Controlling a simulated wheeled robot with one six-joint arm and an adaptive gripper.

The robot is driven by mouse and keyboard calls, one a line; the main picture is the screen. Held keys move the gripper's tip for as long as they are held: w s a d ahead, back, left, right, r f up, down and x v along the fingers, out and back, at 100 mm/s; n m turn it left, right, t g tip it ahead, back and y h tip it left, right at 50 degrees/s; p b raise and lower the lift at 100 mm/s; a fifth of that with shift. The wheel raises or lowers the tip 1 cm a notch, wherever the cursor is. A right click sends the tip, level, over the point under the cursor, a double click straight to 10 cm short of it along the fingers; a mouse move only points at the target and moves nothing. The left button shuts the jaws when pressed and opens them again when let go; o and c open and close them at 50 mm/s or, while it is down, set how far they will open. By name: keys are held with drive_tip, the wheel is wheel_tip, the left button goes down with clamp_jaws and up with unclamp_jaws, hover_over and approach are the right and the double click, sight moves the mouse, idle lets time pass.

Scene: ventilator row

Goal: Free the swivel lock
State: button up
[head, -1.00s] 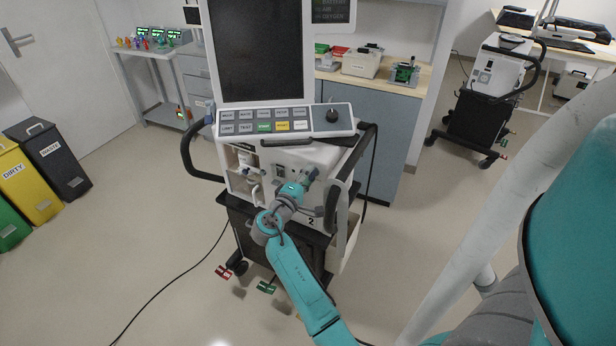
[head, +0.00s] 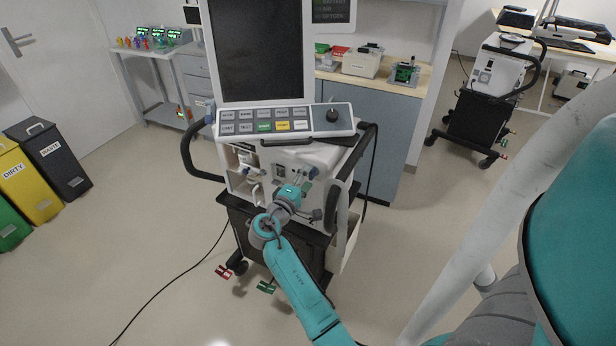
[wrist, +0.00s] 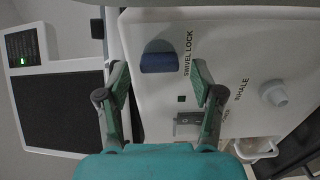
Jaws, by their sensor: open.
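The swivel lock is a blue rounded knob (wrist: 160,58) on the ventilator's white front panel, beside the printed words SWIVEL LOCK. My gripper (wrist: 160,76) is open and empty in the wrist view. Its two fingers lie to either side of the knob's line, with the knob just beyond the fingertips. I see no contact. In the head view my gripper (head: 304,186) is close to the front panel, its fingers small and partly hidden.
A white port marked INHALE (wrist: 274,95) and a metal latch-like fitting (wrist: 187,122) are on the same panel. A large dark screen (head: 262,50) stands above the button panel (head: 288,120). Black side handles (head: 190,155) stick out. Floor around the cart is mostly clear.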

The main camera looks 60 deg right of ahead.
drive_tip(key=a, duration=1)
drive_tip(key=shift+s+a, duration=0.15)
drive_tip(key=shift+a, duration=0.25)
drive_tip(key=s+a+f+n+t+y, duration=0.2)
drive_tip(key=a+f+t, duration=0.15)
drive_tip(key=f, duration=0.25)
drive_tip(key=s+a+f+n+t+y, duration=0.2)
drive_tip(key=a+f+t+y, duration=0.15)
drive_tip(key=f, duration=0.25)
drive_tip(key=s+a+f+t+y, duration=0.1)
drive_tip(key=s+a+f+y, duration=0.1)
drive_tip(key=s+a, duration=0.15)
drive_tip(key=s+a+f+n+t+y, duration=0.1)
drive_tip(key=s+a+y, duration=0.1)
drive_tip(key=a, duration=0.3)
drive_tip(key=s+a+f+t+y, duration=0.1)
drive_tip(key=s+a+f+y, duration=0.15)
drive_tip(key=a, duration=0.25)
drive_tip(key=s+a+r+m+t+y, duration=0.15)
drive_tip(key=s+a+r+y, duration=0.3)
drive_tip(key=s+a, duration=0.55)
drive_tip(key=s+a+r+m+t+y, duration=0.1)
drive_tip(key=s+a+r+m+t, duration=0.1)
drive_tip(key=s+r, duration=0.6)
wheel_tip(320, 180, up, 4)
drive_tip(key=shift+s+f+m+t, duration=0.1)
drive_tip(key=shift+s+m+t, duration=0.35)
drive_tip(key=shift+m, duration=0.3)
